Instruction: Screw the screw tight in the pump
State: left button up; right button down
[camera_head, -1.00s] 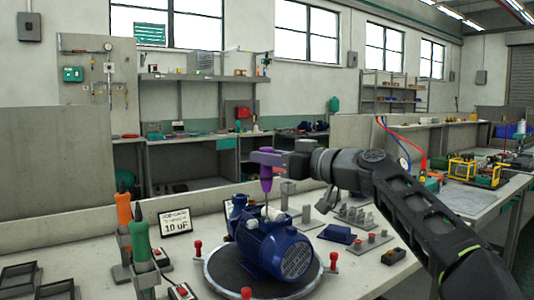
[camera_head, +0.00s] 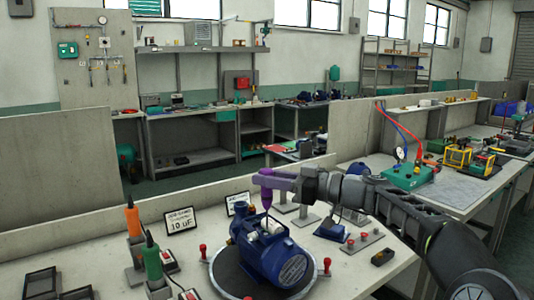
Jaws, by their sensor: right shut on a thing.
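The blue pump (camera_head: 268,252) sits on a round dark turntable (camera_head: 228,276) in the middle of the bench. My right gripper (camera_head: 266,181) reaches in from the right and is shut on a purple screwdriver (camera_head: 266,198). The screwdriver is upright, its tip pointing down at the white opening on top of the pump. The screw is too small to make out, and I cannot tell whether the tip touches it. My left gripper is out of view.
An orange-handled tool (camera_head: 132,220) and a green-handled tool (camera_head: 152,258) stand in holders at the left. Red-topped posts (camera_head: 327,265) surround the turntable. A sign reading 10 uF (camera_head: 183,221) stands behind. Dark trays (camera_head: 40,285) lie at the front left.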

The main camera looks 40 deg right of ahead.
jog(key=shift+a+r+n+g+y+p, duration=0.15)
jog(key=shift+r+n+g+y+p, duration=0.15)
jog(key=shift+n+y+p, duration=0.3)
jog(key=shift+f+g+y, duration=0.3)
jog(key=shift+w+f, duration=0.1)
jog(key=shift+f, duration=0.05)
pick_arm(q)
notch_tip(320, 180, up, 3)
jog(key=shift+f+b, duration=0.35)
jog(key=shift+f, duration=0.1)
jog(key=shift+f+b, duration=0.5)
pick_arm(e)
jog(key=shift+f, duration=0.3)
